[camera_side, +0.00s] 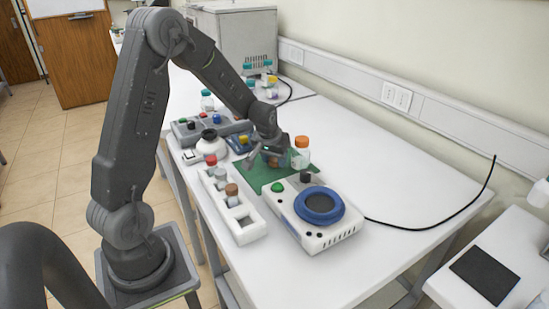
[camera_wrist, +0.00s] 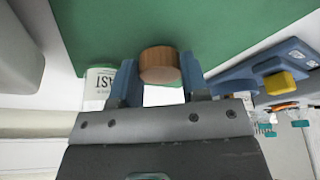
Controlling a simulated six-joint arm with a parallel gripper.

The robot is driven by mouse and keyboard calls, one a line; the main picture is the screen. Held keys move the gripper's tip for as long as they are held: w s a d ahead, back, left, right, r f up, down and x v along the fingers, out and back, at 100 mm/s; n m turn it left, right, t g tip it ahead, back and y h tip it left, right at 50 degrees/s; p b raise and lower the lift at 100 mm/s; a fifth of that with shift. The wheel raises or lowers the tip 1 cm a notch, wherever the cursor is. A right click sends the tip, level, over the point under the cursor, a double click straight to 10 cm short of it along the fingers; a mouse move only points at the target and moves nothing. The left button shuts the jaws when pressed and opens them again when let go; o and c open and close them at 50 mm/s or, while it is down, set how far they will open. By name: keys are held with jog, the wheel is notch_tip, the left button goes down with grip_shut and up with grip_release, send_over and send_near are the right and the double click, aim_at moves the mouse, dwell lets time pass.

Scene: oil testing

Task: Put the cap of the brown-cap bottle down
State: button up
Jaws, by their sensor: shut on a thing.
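My gripper (camera_wrist: 158,80) is shut on a brown, wood-toned round cap (camera_wrist: 160,65), held between its two blue-padded fingers in the wrist view. The green mat (camera_wrist: 220,25) lies beyond the cap; the gap between cap and mat cannot be judged. In the side view my gripper (camera_side: 275,156) is low over the far part of the mat (camera_side: 254,181), and its fingers largely hide the cap. A clear bottle with an orange cap (camera_side: 301,142) stands just right of the gripper. A white-labelled bottle (camera_wrist: 98,90) shows beside the left finger in the wrist view.
A white rack (camera_side: 247,235) holds small bottles with red, white and brown caps (camera_side: 231,189). A white device with a blue ring (camera_side: 320,205) stands in front of the mat. Grey equipment (camera_side: 190,130) and several teal-capped bottles stand farther back. The mat's near left part is clear.

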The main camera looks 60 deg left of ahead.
jog(key=shift+s+f, duration=0.1)
jog(key=shift+f, duration=0.5)
jog(key=o, duration=0.7)
jog(key=shift+f, duration=0.1)
jog(key=v, duration=1.3)
jog(key=s+d+r+m, duration=0.2)
jog(key=s+d, duration=0.3)
jog(key=d, duration=0.1)
jog(key=s+d+r+m+t+h, duration=0.1)
jog(key=s+d+r+m, duration=0.1)
jog(key=s+d, duration=0.4)
jog(key=s+d+r+m+t+h, duration=0.1)
jog(key=s+d+r+m, duration=0.1)
jog(key=s+d, duration=0.4)
jog(key=shift+d+r+m, duration=0.4)
jog(key=shift+d+r, duration=0.05)
jog(key=shift+r, duration=0.25)
